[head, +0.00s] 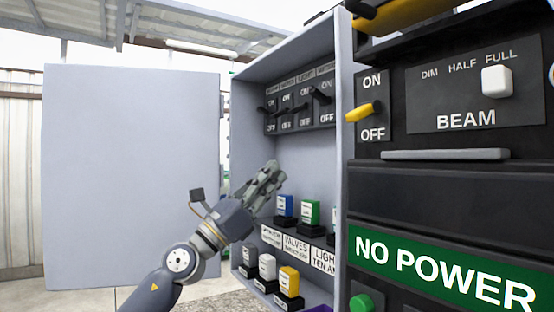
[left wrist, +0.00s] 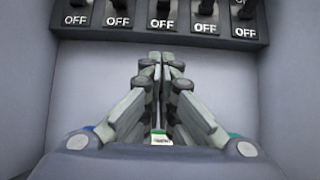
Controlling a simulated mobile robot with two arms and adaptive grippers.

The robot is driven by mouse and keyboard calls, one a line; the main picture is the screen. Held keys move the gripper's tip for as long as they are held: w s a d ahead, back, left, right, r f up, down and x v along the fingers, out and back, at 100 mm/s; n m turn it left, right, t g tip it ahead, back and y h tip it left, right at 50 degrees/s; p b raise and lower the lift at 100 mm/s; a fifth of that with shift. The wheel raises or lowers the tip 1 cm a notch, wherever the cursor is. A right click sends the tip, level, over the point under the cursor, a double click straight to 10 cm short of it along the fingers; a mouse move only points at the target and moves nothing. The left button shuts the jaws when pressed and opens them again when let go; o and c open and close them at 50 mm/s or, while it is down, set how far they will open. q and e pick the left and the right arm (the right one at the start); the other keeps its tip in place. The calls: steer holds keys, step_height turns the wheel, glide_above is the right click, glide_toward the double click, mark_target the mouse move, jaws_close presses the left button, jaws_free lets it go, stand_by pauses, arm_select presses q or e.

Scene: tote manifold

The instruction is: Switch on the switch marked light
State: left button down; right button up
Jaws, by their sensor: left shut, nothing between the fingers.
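A row of black switches (head: 298,108) with ON and OFF marks sits high inside an open grey cabinet. Small labels run above them; one near the middle seems to read LIGHT, though the print is tiny. Their black levers stick out, and I cannot tell each one's position surely. My left gripper (head: 272,174) is shut and empty, in front of the cabinet and below the switch row, apart from it. In the left wrist view its closed fingertips (left wrist: 165,58) point at the cabinet's back wall just under the OFF marks (left wrist: 162,24). My right gripper is not in view.
The open cabinet door (head: 130,175) stands at left. Coloured blocks, including a blue one (head: 285,205) and a yellow one (head: 289,280), sit on lower shelves. At right are a yellow lever (head: 362,112), a BEAM panel (head: 465,95) and a green NO POWER sign (head: 440,268).

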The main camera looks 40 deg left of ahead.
mark_target(305, 125)
arm_select(q)
steer(key=w+r+p, duration=0.1)
steer(key=r+p, duration=0.1)
steer(key=r, duration=0.1)
steer(key=w+d+r+p, duration=0.1)
steer(key=w+r+p, duration=0.1)
steer(key=p, duration=0.1)
steer(key=w+d+r+p, duration=0.1)
steer(key=w+r+p, duration=0.1)
steer(key=r, duration=0.1)
steer(key=shift+w+d+r+p, duration=0.1)
steer(key=shift+d+r+p, duration=0.05)
steer(key=shift+r+p, duration=0.2)
steer(key=shift+s+r, duration=0.3)
steer(key=shift+s, duration=0.05)
steer(key=shift+w, duration=0.1)
